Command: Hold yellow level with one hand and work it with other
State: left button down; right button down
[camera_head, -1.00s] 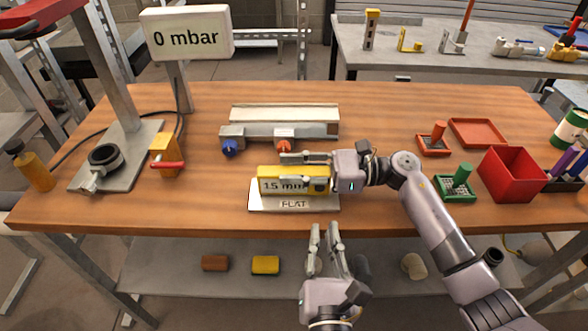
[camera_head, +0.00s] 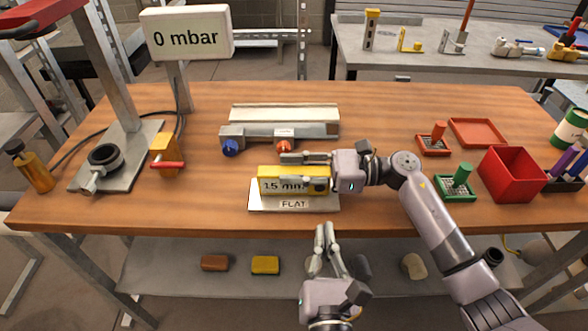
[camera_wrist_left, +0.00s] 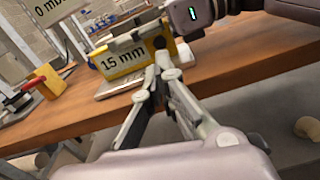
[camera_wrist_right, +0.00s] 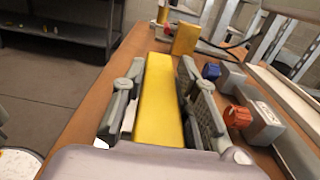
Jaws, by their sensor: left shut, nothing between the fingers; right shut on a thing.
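The yellow level (camera_head: 270,173) is at the front middle of the bench, at a pale plate labelled FLAT (camera_head: 259,205). Its display reads 15 mm or 1.5 mm; the dot is unclear. My right gripper (camera_head: 284,169) is shut on the level, fingers along its two long sides, as the right wrist view of the yellow bar (camera_wrist_right: 158,100) shows. Whether the level rests on the plate is not clear. My left gripper (camera_head: 325,232) is shut and empty, just in front of the bench edge, apart from the level. In the left wrist view the level's display (camera_wrist_left: 122,60) faces it.
Behind the level is a grey fixture (camera_head: 260,133) with blue and orange knobs. A 0 mbar sign (camera_head: 187,38) stands back left. A red bin (camera_head: 513,177) and a green brush-like block (camera_head: 455,186) are to the right. Bench space left of the plate is clear.

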aim_at(319, 218)
dwell(0.5)
pick_arm(q)
notch_tip(319, 218, up, 7)
jog(key=m+t+h, duration=0.3)
jog(key=m+h, duration=0.7)
jog(key=m, duration=0.7)
notch_tip(319, 218, down, 8)
jog(key=s+m+g+h, duration=0.1)
jog(key=m+g+h, duration=0.5)
jog(key=m, duration=1)
jog(key=shift+w+g+y, duration=0.5)
jog(key=shift+w+y, duration=0.1)
jog(key=shift+w, duration=1.6)
jog(key=shift+w+g+y, duration=0.5)
jog(key=shift+w+y, duration=0.1)
jog(key=shift+w, duration=1.55)
jog(key=shift+w+r, duration=0.1)
